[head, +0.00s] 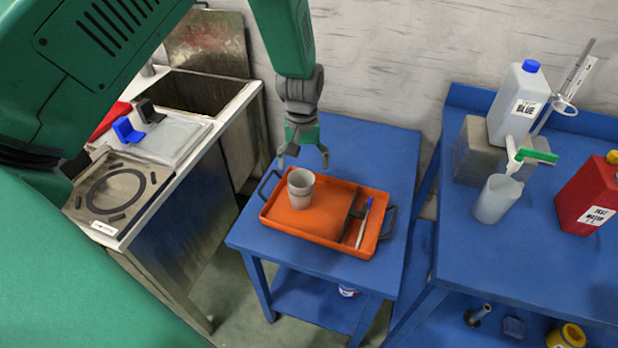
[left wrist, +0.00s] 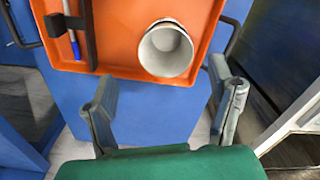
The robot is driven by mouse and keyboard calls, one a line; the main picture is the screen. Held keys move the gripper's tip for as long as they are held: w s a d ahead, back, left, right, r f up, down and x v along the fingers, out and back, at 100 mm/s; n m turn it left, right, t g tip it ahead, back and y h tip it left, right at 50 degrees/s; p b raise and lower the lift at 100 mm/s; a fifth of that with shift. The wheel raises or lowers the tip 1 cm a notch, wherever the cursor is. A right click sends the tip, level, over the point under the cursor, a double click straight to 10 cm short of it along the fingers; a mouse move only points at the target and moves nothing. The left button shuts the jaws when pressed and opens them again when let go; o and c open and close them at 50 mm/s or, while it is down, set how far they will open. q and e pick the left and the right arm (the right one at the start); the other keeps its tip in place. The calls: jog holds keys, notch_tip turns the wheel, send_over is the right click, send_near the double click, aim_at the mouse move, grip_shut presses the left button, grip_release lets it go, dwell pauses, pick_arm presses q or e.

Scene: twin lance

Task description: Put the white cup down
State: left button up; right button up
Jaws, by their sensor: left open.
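The white cup (head: 301,188) stands upright in the left part of the orange tray (head: 330,232), which lies on a small blue table (head: 395,150). My left gripper (head: 304,160) is open and empty just behind the cup, its fingers apart from it. In the left wrist view, the cup (left wrist: 165,49) shows its open, empty top in the tray (left wrist: 120,72). It lies beyond the two spread fingertips of my left gripper (left wrist: 165,95). My right gripper is not in view.
A pen (head: 363,223) lies in the tray's right compartment. A blue bench (head: 480,245) at right holds a white jug (head: 517,100), a translucent beaker (head: 496,199) and a red canister (head: 588,197). A sink counter (head: 205,125) stands at left.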

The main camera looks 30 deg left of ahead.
pick_arm(q)
jog(key=s+f+m, duration=0.1)
jog(key=s+f, duration=0.1)
jog(key=s, duration=0.2)
jog(key=s+d+f+m, duration=0.1)
jog(key=s+f, duration=0.2)
jog(key=s, duration=0.1)
jog(key=s+f+y, duration=0.1)
jog(key=s+f, duration=0.2)
jog(key=s, duration=0.1)
jog(key=shift+s+d+f+m, duration=0.15)
jog(key=shift+s+m, duration=0.1)
jog(key=shift+m, duration=0.15)
jog(key=s+d+f+m, duration=0.2)
jog(key=s, duration=0.7)
jog(key=s+d+f+m, duration=0.1)
jog(key=s+f+m, duration=0.1)
jog(key=s, duration=0.7)
jog(key=shift+t+h, duration=0.3)
jog(key=shift+h, duration=0.1)
jog(key=f+b, duration=0.1)
jog(key=b, duration=0.1)
jog(key=f+b, duration=0.4)
jog(key=shift+w+f, duration=0.2)
jog(key=shift+w, duration=0.1)
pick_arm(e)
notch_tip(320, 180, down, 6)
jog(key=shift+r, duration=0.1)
